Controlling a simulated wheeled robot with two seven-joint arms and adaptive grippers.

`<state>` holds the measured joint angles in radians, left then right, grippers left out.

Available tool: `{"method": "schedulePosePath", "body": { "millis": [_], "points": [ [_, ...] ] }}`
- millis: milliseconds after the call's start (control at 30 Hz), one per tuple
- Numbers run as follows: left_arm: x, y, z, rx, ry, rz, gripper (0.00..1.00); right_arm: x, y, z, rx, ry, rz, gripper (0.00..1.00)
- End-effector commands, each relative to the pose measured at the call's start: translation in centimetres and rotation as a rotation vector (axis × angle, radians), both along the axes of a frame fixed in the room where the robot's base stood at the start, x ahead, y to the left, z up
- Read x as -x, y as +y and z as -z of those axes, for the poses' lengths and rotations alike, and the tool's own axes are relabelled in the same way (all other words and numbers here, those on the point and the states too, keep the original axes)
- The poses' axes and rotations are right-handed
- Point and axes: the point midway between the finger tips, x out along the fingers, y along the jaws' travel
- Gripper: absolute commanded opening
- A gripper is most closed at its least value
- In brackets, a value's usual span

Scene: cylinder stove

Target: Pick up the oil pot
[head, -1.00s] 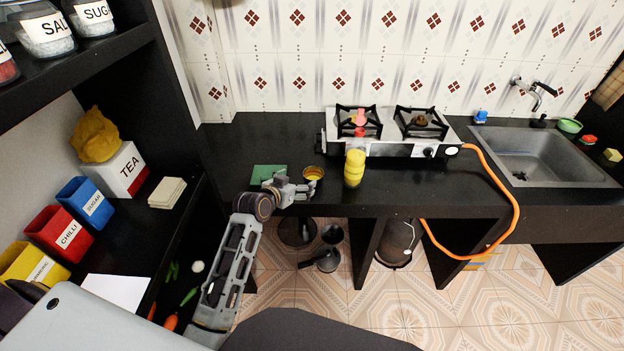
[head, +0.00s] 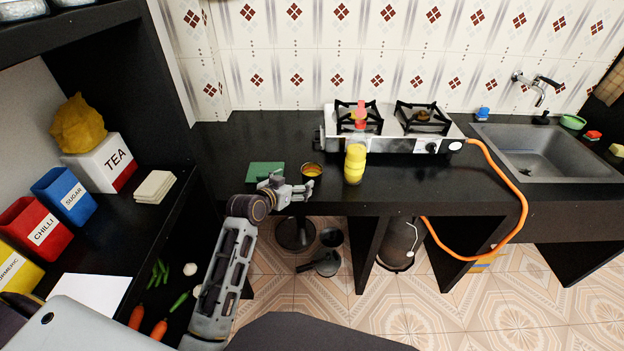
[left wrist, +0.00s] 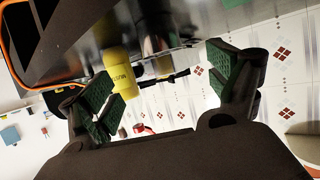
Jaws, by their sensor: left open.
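I cannot make out the pot surely in that view. My right gripper is not in view.
A yellow bottle (head: 355,164) stands close to the pot's right, in front of the stove (head: 395,145); it also shows in the wrist view (left wrist: 118,68). An orange hose (head: 508,185) hangs over the edge.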

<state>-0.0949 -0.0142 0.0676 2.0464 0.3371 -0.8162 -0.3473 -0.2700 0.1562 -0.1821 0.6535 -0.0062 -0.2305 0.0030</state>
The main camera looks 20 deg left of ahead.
Motion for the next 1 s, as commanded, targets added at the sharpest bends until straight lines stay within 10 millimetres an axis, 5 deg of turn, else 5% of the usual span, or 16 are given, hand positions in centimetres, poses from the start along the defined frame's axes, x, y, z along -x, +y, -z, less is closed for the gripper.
{"method": "schedulePosePath", "body": {
  "millis": [367, 1000],
  "points": [
    [-0.7, -0.1, 0.2, 0.001, -0.001, 0.0, 0.9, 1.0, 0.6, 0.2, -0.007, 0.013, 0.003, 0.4],
    [-6.0, -1.2, 2.5, 0.001, 0.0, 0.0, 0.9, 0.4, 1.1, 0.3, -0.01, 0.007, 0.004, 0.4]
  ]
}}
